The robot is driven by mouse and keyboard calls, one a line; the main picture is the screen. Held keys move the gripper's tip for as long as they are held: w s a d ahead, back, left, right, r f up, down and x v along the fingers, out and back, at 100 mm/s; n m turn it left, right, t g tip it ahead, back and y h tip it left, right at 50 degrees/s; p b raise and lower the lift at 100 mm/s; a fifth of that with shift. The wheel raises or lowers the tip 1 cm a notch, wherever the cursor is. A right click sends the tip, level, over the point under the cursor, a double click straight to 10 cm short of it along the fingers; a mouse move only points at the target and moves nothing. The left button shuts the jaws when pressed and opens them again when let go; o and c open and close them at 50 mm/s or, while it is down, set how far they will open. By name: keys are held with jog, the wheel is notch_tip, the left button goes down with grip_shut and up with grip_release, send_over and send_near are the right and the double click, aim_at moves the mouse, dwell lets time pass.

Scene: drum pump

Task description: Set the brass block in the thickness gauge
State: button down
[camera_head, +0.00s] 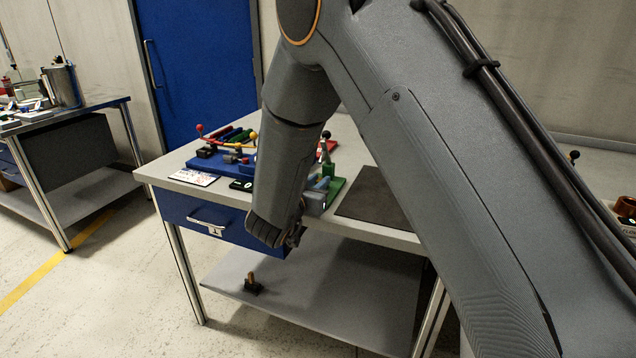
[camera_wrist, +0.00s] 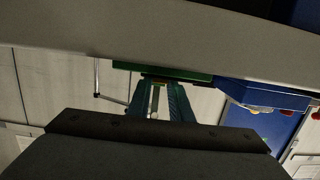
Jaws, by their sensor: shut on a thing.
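My gripper (camera_wrist: 160,98) shows in the wrist view with its two fingers close together. A small yellowish piece (camera_wrist: 158,81) shows at the fingertips; it looks like the brass block, mostly hidden by the fingers. In the head view my wrist is at the bench's front edge, and the fingertips are hidden. I cannot tell for sure which device is the thickness gauge. A small black display (camera_head: 242,185) stands on the bench left of my arm. A green base (camera_head: 335,187) with grey and blue parts is right of my arm; it also shows beyond the fingertips in the wrist view (camera_wrist: 190,75).
A blue base (camera_head: 205,162) with knobbed levers stands on the bench (camera_head: 160,172), beside a white printed card (camera_head: 194,177). A dark mat (camera_head: 372,208) lies to the right. A blue drawer (camera_head: 190,213) is below. A small black-and-orange item (camera_head: 252,285) sits on the lower shelf (camera_head: 320,300).

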jog(key=shift+f, duration=0.15)
jog(key=c, duration=1.6)
grip_release()
jog(key=shift+f, duration=0.1)
jog(key=shift+s+r, duration=0.15)
jog(key=shift+r, duration=0.05)
jog(key=b+v, duration=0.1)
jog(key=v, duration=1)
jog(key=shift+s+a, duration=0.1)
jog(key=shift+s, duration=0.3)
